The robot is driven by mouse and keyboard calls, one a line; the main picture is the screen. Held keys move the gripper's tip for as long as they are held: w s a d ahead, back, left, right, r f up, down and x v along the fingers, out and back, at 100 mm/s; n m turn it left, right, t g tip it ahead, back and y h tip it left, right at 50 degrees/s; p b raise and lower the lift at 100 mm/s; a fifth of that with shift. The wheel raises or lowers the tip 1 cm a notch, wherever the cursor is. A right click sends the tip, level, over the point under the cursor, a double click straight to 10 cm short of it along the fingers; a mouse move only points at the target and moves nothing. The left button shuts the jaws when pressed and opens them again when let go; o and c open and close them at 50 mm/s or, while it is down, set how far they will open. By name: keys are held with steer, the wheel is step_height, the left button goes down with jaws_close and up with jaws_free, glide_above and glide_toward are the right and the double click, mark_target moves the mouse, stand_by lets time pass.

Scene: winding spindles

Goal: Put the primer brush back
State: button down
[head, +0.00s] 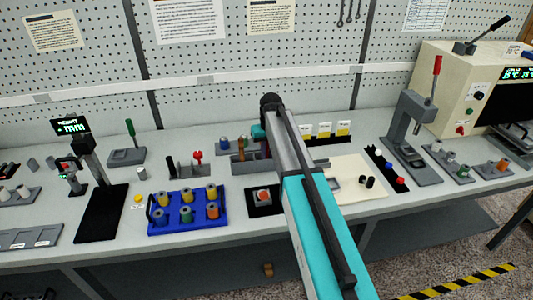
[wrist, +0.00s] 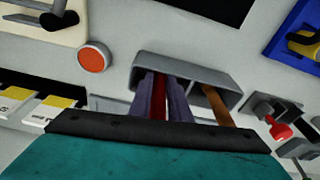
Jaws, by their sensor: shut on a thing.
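In the wrist view my gripper (wrist: 166,84) is shut on a slim red handle, which I take to be the primer brush (wrist: 160,86). The handle stands between the two grey-purple fingers. Fingers and handle reach the opening of a grey holder (wrist: 232,97); the brush's lower end is hidden, and I cannot tell whether it touches the holder. A brush with a wooden handle (wrist: 218,108) leans in the same holder, to the right of the fingers. In the head view the holder (head: 248,165) is partly behind my arm, and the wooden handle (head: 241,146) shows; the fingers are hidden.
A round orange-topped thing (wrist: 93,57) is beside the holder. A red-handled tool (wrist: 280,130) stands on its other side. A blue tray (head: 187,225) with several spools is at the front left. Cards with yellow parts (head: 325,130) stand behind. A cream mat (head: 365,168) lies to the right.

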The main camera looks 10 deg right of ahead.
steer(key=c, duration=1.9)
jaws_free()
steer(key=shift+r, duration=0.1)
steer(key=shift+r+p, duration=0.35)
steer(key=shift+r, duration=0.25)
steer(key=shift+s+d+r+b, duration=0.1)
steer(key=shift+s+r+b, duration=0.35)
steer(key=shift+r, duration=1.5)
steer(key=shift+s+a+r+b, duration=0.15)
steer(key=shift+r+b, duration=0.55)
steer(key=shift+r, duration=1.25)
steer(key=shift+s+d+r+b, duration=0.25)
steer(key=shift+r+b, duration=0.35)
steer(key=shift+r, duration=1.35)
steer(key=shift+a, duration=0.1)
